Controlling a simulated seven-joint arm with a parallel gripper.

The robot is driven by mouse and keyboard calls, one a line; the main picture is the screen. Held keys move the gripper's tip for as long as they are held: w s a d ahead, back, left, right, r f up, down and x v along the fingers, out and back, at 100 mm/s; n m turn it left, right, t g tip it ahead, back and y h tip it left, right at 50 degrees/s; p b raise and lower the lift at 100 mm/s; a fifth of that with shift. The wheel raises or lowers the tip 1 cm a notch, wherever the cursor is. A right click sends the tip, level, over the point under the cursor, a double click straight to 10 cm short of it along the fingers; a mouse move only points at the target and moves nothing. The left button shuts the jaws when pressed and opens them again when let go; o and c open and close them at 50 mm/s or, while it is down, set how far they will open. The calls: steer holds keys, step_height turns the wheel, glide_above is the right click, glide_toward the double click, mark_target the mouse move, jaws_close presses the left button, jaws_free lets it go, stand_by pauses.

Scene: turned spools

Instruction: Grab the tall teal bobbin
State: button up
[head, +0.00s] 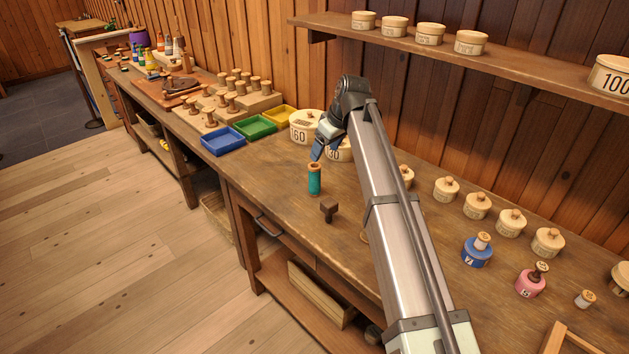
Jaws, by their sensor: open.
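The gripper is open and holds nothing. I cannot tell whether a fingertip touches the bobbin's top. The far side of the fingers is hidden by the wrist.
A small dark brown wooden piece (329,210) stands just in front of the bobbin. Lidded round boxes, one marked 60 (305,127), stand behind it. Blue (222,141), green (254,128) and yellow trays lie left. My arm covers the bench to the right.

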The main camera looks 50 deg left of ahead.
mark_target(313, 176)
steer(key=x, duration=1.3)
steer(key=shift+s+f, duration=0.15)
steer(key=shift+f, duration=0.15)
steer(key=c, duration=1.1)
